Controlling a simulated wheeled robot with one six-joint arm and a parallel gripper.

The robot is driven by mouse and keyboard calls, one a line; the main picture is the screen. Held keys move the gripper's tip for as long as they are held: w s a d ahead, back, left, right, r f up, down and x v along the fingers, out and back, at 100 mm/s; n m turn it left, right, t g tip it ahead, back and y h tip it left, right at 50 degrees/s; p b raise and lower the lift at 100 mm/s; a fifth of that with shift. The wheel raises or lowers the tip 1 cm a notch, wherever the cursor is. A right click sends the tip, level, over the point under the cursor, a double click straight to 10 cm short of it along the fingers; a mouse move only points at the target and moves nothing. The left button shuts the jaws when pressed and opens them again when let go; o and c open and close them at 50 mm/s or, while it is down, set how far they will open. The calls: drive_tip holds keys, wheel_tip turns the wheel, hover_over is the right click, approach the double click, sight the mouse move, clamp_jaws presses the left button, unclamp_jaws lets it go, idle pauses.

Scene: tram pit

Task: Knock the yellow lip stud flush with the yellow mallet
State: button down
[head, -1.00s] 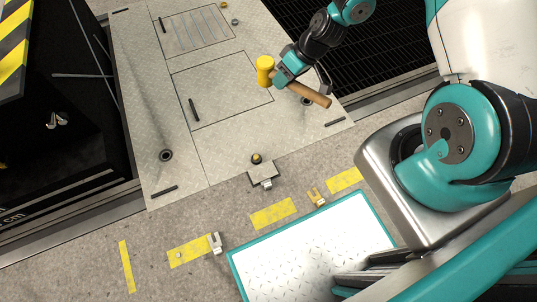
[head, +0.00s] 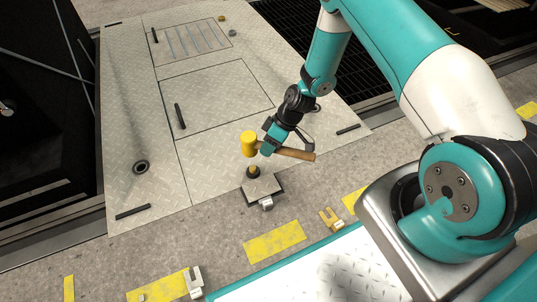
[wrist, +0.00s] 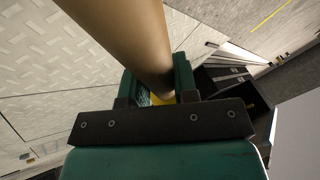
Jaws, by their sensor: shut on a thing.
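The yellow mallet has a yellow head (head: 249,144) and a wooden handle (head: 298,154). My gripper (head: 267,148) is shut around the handle close to the head. In the wrist view the tan handle (wrist: 130,40) passes between my gripper's fingers (wrist: 158,88). The yellow lip stud (head: 253,169) stands up from a dark collar on a small metal plate (head: 263,187) at the near edge of the deck. The mallet head appears just above the stud in the head view; a gap shows between them. Their exact height apart is hard to tell.
Diamond-plate deck panels (head: 215,110) with black handles lie beyond the stud. A yellow forked piece (head: 330,219) and a grey forked piece (head: 194,281) lie on the concrete near yellow marks. A teal-edged white board (head: 330,275) is in front. Dark open pits flank the deck.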

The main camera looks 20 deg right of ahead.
idle(0.4)
drive_tip(key=shift+s+d+p, duration=0.1)
drive_tip(key=shift+d+p, duration=0.05)
drive_tip(key=shift+p, duration=0.2)
drive_tip(key=shift+f+b, duration=1.65)
drive_tip(key=shift+f, duration=1.05)
wheel_tip(320, 180, down, 4)
drive_tip(key=b, duration=0.3)
drive_tip(key=shift+f, duration=0.25)
drive_tip(key=shift+r+p, duration=1.2)
drive_tip(key=shift+r, duration=0.2)
